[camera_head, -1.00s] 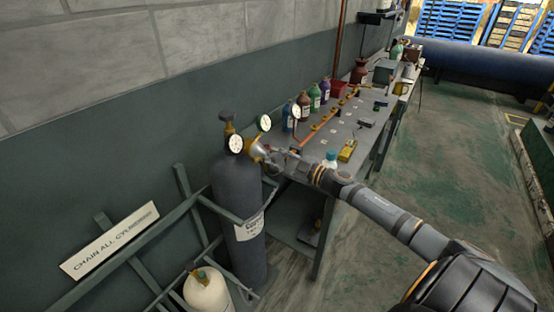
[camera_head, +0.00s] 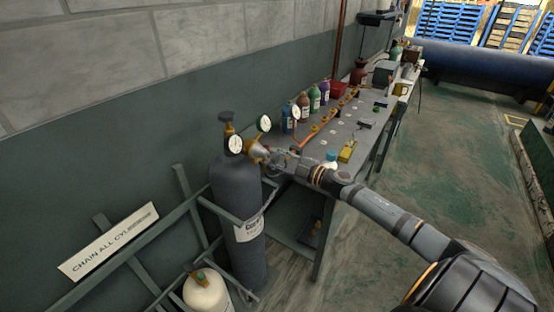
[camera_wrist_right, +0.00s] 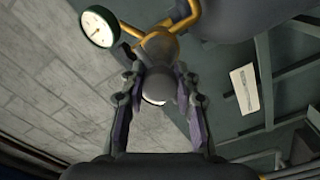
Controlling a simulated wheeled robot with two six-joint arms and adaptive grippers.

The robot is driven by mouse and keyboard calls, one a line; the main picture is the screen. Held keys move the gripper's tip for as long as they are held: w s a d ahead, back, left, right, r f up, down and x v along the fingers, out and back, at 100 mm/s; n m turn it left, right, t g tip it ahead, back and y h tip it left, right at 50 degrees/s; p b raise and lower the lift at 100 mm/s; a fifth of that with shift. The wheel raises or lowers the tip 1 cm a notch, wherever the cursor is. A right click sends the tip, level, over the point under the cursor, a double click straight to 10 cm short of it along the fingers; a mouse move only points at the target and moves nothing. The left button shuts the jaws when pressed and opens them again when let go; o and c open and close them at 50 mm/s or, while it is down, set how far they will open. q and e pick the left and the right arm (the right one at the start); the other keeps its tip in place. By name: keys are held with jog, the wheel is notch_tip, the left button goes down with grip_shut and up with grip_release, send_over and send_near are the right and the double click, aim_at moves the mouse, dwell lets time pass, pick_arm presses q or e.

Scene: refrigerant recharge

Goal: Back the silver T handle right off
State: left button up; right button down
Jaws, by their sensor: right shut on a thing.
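The silver T handle (camera_wrist_right: 157,86) sits on the front of the brass regulator (camera_wrist_right: 150,22), between my right gripper's fingers in the right wrist view; much of it is hidden by them. My right gripper (camera_wrist_right: 159,80) is shut on the handle. In the head view my right gripper (camera_head: 272,157) reaches in from the right to the regulator (camera_head: 255,149) on top of the tall dark cylinder (camera_head: 236,200). Two round white gauges stand on the regulator; one gauge (camera_head: 235,144) faces me. My left gripper is not in view.
A workbench (camera_head: 345,130) with several bottles stands behind my right arm. A metal rack (camera_head: 190,210) holds the dark cylinder and a white cylinder (camera_head: 207,290). A sign (camera_head: 108,240) hangs on the rack.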

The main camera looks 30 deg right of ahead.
jog(key=c, duration=1)
grip_release()
